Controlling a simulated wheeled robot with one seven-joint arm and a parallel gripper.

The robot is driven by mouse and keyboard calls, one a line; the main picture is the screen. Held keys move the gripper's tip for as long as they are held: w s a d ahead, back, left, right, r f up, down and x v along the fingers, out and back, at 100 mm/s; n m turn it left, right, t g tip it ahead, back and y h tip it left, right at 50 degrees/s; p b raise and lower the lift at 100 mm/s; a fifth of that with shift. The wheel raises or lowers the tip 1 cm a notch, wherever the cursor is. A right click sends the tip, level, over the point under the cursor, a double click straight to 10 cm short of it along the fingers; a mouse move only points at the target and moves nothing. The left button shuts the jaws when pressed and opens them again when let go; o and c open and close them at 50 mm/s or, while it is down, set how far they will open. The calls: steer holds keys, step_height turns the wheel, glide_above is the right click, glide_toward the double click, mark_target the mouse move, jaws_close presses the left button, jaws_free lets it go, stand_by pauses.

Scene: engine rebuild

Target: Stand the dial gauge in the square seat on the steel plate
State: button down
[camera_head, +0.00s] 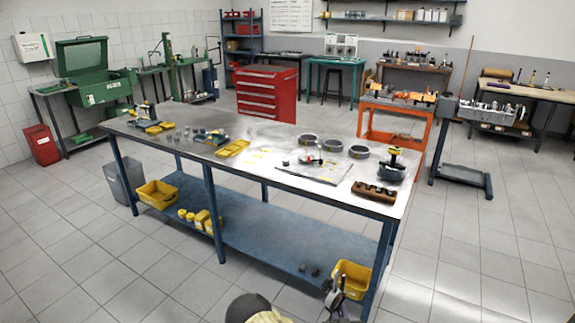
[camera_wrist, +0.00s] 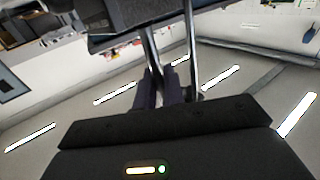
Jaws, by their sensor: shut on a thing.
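My gripper (camera_head: 341,284) is low at the front of the bench, beside its right end. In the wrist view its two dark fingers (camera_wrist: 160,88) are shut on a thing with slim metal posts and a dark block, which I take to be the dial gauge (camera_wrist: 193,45). Its dial face cannot be made out. The steel plate (camera_head: 318,174) lies flat on the bench top, right of the middle. Small red and white items stand on it. The square seat is too small to make out.
The long bench (camera_head: 285,180) has a blue lower shelf (camera_head: 275,240). A brown wooden block (camera_head: 375,191) and a dark round fixture (camera_head: 391,173) stand right of the plate, with several grey rings (camera_head: 332,145) behind. A yellow bin (camera_head: 352,276) is close to my gripper.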

steer(key=s+f, duration=0.4)
steer(key=f, duration=0.1)
steer(key=shift+s+f, duration=0.15)
steer(key=shift+s, duration=0.05)
steer(key=shift+w+a, duration=0.1)
steer(key=shift+w, duration=0.1)
stand_by(0.3)
